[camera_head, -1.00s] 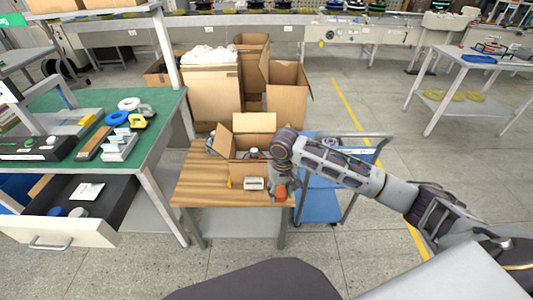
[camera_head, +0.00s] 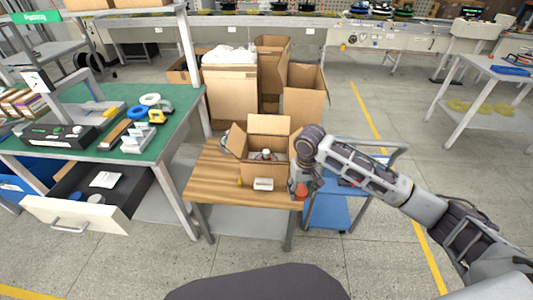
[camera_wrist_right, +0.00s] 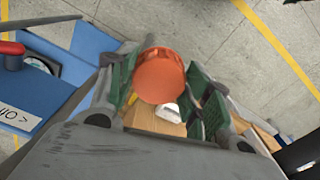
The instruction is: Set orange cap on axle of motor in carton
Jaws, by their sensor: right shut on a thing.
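The orange cap (camera_wrist_right: 158,76) is held between the green-padded fingers of my right gripper (camera_wrist_right: 163,88) in the right wrist view. In the head view the right gripper (camera_head: 301,184) hangs over the right edge of the wooden table, with the orange cap (camera_head: 301,191) at its lower end. The open carton (camera_head: 262,170) stands on the table to the left of the gripper. The motor (camera_head: 266,155) shows only in part inside the carton, and its axle is too small to make out. My left gripper is not in view.
The wooden table (camera_head: 222,187) carries a small white box (camera_head: 263,184) in front of the carton. A blue cart (camera_head: 330,212) stands right of the table. A green-topped workbench (camera_head: 120,150) with an open drawer (camera_head: 88,210) is at left. Empty cartons (camera_head: 305,100) stand behind.

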